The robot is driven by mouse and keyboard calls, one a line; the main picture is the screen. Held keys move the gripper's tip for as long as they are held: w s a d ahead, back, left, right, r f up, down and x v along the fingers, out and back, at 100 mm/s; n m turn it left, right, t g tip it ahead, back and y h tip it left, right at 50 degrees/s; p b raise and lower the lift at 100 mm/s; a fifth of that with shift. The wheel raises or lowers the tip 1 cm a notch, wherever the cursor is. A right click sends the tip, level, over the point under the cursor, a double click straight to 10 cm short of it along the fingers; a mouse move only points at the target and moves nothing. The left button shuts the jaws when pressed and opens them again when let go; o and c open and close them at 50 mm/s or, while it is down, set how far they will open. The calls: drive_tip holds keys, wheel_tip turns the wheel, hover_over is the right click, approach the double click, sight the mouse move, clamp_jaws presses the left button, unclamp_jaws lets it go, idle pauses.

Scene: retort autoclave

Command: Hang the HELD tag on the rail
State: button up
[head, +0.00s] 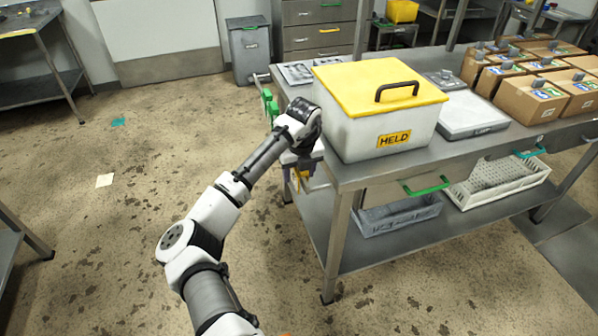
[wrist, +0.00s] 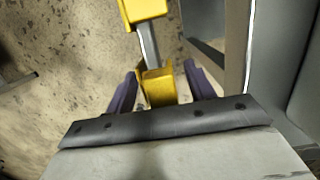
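My gripper (head: 302,184) points down beside the left end of the steel table, below its top. In the wrist view its two purple fingers (wrist: 160,85) stand on either side of a yellow piece (wrist: 158,88). A grey bar runs from this piece to a yellow block (wrist: 143,11) at the top edge. I cannot tell whether the fingers touch the yellow piece, or whether it is the HELD tag; no lettering shows on it. A rail (head: 262,78) with green pieces (head: 270,105) on it is at the table's left end, partly hidden by my arm.
A white bin (head: 358,135) with a yellow lid and a HELD label stands on the table (head: 470,150), close to my wrist. Cartons (head: 535,102) stand at the right. A table leg (head: 337,250) is near my gripper. The floor at the left is mostly clear.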

drive_tip(key=r, duration=0.4)
drive_tip(key=s+r+b, duration=0.1)
drive_tip(key=r, duration=0.4)
drive_tip(key=s+r+b, duration=0.1)
drive_tip(key=r, duration=0.3)
drive_tip(key=shift+d+r, duration=0.3)
drive_tip(key=shift+d, duration=0.05)
